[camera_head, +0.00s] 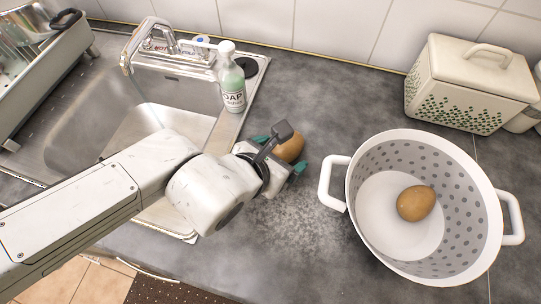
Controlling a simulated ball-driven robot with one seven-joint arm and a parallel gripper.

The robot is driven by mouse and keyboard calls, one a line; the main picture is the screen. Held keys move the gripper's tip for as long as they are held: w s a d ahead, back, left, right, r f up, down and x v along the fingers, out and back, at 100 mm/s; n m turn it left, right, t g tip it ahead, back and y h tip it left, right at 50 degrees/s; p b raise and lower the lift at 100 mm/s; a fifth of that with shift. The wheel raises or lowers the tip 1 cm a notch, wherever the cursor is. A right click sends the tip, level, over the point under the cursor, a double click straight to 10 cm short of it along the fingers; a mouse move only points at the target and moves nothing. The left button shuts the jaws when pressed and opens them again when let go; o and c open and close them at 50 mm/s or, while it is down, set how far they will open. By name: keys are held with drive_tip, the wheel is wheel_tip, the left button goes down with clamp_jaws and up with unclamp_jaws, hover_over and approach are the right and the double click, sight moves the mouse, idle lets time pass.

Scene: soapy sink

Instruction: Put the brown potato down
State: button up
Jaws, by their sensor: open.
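A brown potato (290,148) is at my gripper (282,153), on the counter side right of the sink. The gripper's green-tipped fingers show on either side of the potato, and the jaws are open. The gripper hides part of the potato, and I cannot tell whether the potato touches the fingers. A second brown potato (416,203) lies inside the white colander (494,222), on its bottom.
The grey counter (300,245) is clear between my gripper and the colander. A soap bottle (232,82) stands by the steel sink (85,110) and faucet (150,40). A cream lidded container (470,85) stands at the back right. A dish rack (40,75) is at the left.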

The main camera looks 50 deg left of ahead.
drive_tip(key=p+v, duration=0.2)
drive_tip(key=v, duration=1)
drive_tip(key=shift+p, duration=0.3)
drive_tip(key=shift+r, duration=0.1)
